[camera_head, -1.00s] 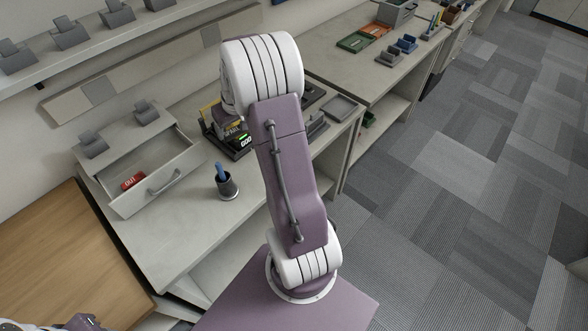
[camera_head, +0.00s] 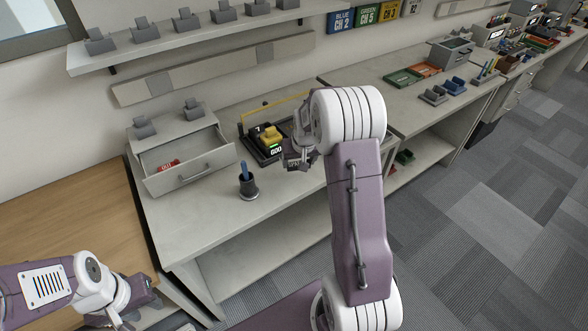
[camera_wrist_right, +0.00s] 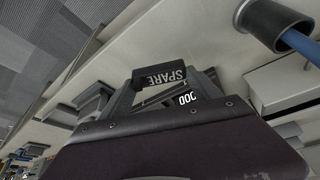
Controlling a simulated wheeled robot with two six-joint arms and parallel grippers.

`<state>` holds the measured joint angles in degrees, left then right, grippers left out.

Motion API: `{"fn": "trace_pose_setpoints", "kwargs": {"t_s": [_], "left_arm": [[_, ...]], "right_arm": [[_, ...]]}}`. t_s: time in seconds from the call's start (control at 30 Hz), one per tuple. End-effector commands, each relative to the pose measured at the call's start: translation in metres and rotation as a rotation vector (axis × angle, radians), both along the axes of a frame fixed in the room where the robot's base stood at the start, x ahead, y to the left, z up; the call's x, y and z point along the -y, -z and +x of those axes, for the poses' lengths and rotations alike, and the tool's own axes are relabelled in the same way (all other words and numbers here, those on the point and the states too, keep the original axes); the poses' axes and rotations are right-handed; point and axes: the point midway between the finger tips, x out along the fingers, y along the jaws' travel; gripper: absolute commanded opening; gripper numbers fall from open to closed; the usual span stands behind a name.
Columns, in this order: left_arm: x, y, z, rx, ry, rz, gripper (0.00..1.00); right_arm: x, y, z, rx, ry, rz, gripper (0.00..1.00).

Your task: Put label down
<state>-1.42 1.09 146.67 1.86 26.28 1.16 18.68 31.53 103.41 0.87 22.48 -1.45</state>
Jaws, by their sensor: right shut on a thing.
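In the head view, my right gripper (camera_head: 297,157) is shut on this label (camera_head: 292,163). It is above the counter, just right of the black tray (camera_head: 248,148) and apart from the pen cup. My left gripper (camera_head: 130,312) is low at the left, over the wooden table's edge; its fingers are too unclear to tell open from shut.
A yellow radio (camera_head: 271,136) sits in the black tray. A pen cup (camera_head: 249,189) stands on the grey counter (camera_head: 205,230). An open drawer (camera_head: 190,178) holds a red label (camera_head: 170,165). The counter between cup and front edge is clear.

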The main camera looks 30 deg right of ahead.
Motion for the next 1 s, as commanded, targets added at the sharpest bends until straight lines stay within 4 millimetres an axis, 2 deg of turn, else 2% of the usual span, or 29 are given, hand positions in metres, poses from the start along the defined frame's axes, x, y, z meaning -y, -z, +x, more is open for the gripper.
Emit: {"fn": "trace_pose_setpoints", "kwargs": {"t_s": [0.1,0.2,0.33,0.53,0.97,1.0], "left_arm": [[0.000,-0.001,0.000,0.000,0.000,0.000,0.36],[0.000,-0.001,0.000,0.000,0.000,0.000,0.36],[0.000,-0.001,0.000,0.000,0.000,0.000,0.36],[0.000,0.001,0.000,0.000,0.000,0.000,0.36],[0.000,0.004,0.000,0.000,0.000,0.000,0.36],[0.000,0.003,0.000,0.000,0.000,0.000,0.36]], "right_arm": [[-0.005,0.013,0.021,0.000,-0.002,0.000,0.33],[-0.007,0.018,0.028,0.000,0.000,0.000,0.33],[-0.007,0.022,0.029,-0.001,0.001,0.000,0.33],[-0.007,0.055,0.029,-0.002,0.000,0.000,0.33],[-0.007,0.063,0.029,0.000,0.001,0.000,0.33],[-0.007,0.062,0.029,0.000,0.001,0.000,0.83]]}}
